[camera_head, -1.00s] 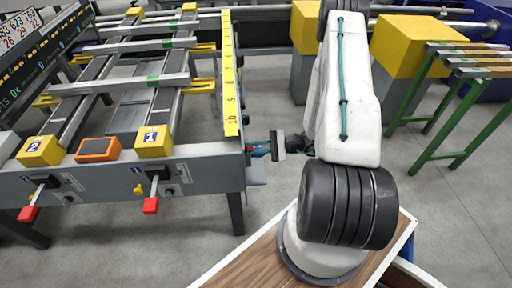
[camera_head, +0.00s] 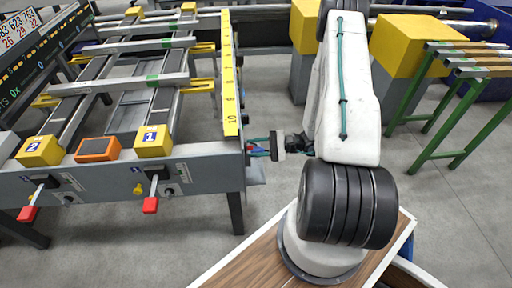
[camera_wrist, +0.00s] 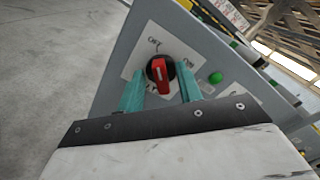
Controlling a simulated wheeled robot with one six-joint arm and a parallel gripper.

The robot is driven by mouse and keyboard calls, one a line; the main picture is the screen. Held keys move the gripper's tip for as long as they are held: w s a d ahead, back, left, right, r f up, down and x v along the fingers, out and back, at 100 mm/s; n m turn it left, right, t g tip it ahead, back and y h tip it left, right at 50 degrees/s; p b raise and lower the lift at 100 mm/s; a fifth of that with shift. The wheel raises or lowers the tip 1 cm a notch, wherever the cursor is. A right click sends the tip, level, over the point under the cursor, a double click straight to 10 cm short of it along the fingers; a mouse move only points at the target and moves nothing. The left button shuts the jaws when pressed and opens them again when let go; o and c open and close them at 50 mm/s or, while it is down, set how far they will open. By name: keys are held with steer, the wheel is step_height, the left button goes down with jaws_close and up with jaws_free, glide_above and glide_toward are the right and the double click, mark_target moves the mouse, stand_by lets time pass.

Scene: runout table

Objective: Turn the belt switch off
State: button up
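The belt switch (camera_wrist: 160,69) shows in the wrist view as a red handle on a round black base, on a pale label plate on the grey end panel. The handle stands nearly upright in that picture; the lettering around it is too blurred to read surely. My gripper (camera_wrist: 160,76) is open, with one teal finger on each side of the handle and gaps showing between. In the head view my gripper (camera_head: 257,149) is at the right end of the runout table (camera_head: 205,165), and the switch is hidden there.
A green button (camera_wrist: 216,77) sits right of the switch. Two red-tipped levers (camera_head: 150,205) (camera_head: 27,213) stick out of the table's front. A green-legged rack (camera_head: 420,120) and yellow blocks (camera_head: 405,45) stand to the right. Grey floor is clear below.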

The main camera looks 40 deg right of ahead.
steer(key=v, duration=0.8)
steer(key=shift+a, duration=0.1)
stand_by(0.3)
steer(key=s+a+r+n+g+h, duration=0.3)
steer(key=s+a+r+n+h, duration=0.2)
steer(key=r, duration=0.7)
steer(key=s+a+r+n+g+h, duration=0.2)
steer(key=s+a+r+n+h, duration=0.3)
steer(key=r, duration=0.8)
steer(key=s+a+r+n+g+h, duration=0.3)
steer(key=s+a+r+n+h, duration=0.2)
steer(key=a+r, duration=0.5)
step_height(320, 180, up, 3)
steer(key=shift+a+r+n+g, duration=0.15)
steer(key=shift+a+n+g, duration=0.15)
steer(key=shift+a, duration=0.1)
